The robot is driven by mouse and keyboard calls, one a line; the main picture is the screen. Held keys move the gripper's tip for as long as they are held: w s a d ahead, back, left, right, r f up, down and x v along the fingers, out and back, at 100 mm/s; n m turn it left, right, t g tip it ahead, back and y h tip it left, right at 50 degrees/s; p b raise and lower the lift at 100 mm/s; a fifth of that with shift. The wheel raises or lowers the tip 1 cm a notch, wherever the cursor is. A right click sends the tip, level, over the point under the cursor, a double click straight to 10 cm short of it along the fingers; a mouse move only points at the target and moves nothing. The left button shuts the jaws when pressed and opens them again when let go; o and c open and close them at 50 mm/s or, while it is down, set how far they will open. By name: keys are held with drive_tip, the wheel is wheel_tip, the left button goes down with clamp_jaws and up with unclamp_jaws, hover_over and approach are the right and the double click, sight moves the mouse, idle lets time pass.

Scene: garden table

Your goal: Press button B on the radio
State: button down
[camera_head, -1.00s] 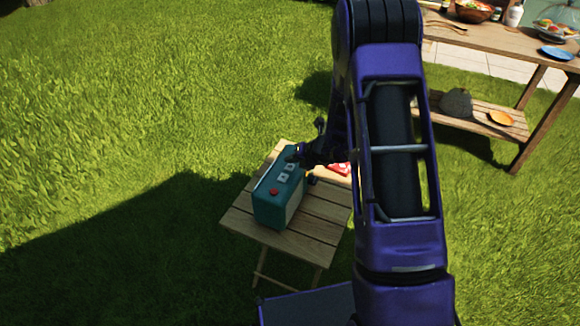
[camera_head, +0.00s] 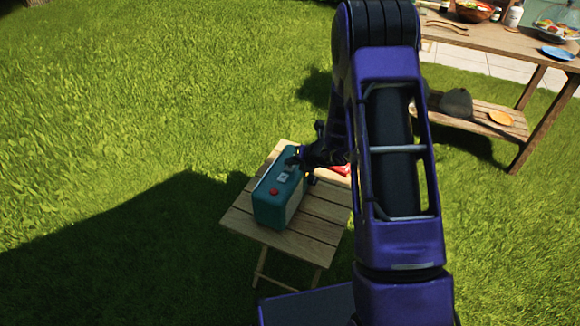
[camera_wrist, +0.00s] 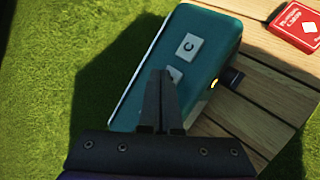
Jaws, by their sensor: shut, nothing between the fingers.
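The teal radio (camera_head: 270,213) stands on a small slatted wooden table. On its top are a red button (camera_head: 274,191) and a white button (camera_head: 284,177). In the wrist view the radio (camera_wrist: 140,95) shows a white button marked C (camera_wrist: 188,46) and a second white button (camera_wrist: 177,75), mostly covered by my fingers, its letter hidden. My gripper (camera_head: 293,161) is shut and empty over the far part of the radio's top. In the wrist view its fingertips (camera_wrist: 161,72) overlap the second button's left side. I cannot tell whether they touch it.
A red card box (camera_wrist: 297,26) lies on the small table (camera_head: 312,228) beside the radio. A dark knob (camera_wrist: 232,78) sticks out from the radio's side. A larger wooden table (camera_head: 490,40) with dishes stands at the upper right. Open grass lies to the left.

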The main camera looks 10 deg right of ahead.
sight(292, 169)
drive_tip(key=shift+f, duration=0.3)
idle(0.5)
drive_tip(key=shift+r, duration=0.15)
drive_tip(key=shift+r+p, duration=0.5)
drive_tip(key=shift+r, duration=0.1)
drive_tip(key=shift+r+p, duration=1.85)
drive_tip(key=shift+r, duration=0.75)
